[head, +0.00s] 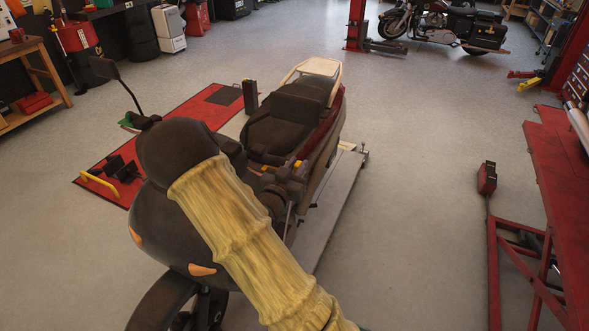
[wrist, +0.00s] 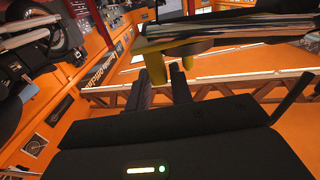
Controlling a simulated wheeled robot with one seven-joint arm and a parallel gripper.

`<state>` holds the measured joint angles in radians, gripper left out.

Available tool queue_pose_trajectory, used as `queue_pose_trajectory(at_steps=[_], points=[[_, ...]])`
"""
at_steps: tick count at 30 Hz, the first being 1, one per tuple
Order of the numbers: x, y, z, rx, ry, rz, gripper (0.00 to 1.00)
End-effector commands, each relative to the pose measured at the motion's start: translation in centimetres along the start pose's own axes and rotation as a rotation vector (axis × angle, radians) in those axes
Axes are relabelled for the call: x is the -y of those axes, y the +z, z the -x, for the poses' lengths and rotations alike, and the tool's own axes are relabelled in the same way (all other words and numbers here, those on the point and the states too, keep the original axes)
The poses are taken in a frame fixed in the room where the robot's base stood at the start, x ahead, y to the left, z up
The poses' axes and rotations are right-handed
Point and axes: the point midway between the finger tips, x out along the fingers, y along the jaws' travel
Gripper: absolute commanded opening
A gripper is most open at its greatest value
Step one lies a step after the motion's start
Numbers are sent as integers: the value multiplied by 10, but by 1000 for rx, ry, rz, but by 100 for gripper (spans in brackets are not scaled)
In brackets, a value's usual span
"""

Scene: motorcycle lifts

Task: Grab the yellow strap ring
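In the wrist view, my gripper (wrist: 161,72) has its two dark fingers apart, with a gap between them. A yellow piece (wrist: 154,64), which looks like the yellow strap ring, hangs down at the fingertips, close to the left finger. Its upper part runs right under a dark edge. I cannot tell whether it lies between the fingers or just beyond them. In the head view, a small yellow spot (head: 298,164) shows beside the seat of the dark motorcycle (head: 285,115). A wrinkled yellow sleeve, apparently on my arm, crosses the front and hides part of the motorcycle.
A red lift platform (head: 192,112) lies left of the motorcycle. A red workbench (head: 562,160) stands at the right, with a small red box (head: 487,178) near it. Another motorcycle (head: 440,25) is parked at the back.

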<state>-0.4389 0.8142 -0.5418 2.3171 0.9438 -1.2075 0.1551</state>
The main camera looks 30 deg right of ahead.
Motion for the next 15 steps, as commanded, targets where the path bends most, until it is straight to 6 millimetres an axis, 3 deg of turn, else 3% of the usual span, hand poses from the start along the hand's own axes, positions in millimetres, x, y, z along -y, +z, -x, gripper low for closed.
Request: queue_pose_trajectory(at_steps=[1,3,15], points=[[0,0,0,0,0,0,12],[0,0,0,0,0,0,0],[0,-4,0,-2,0,-2,0]])
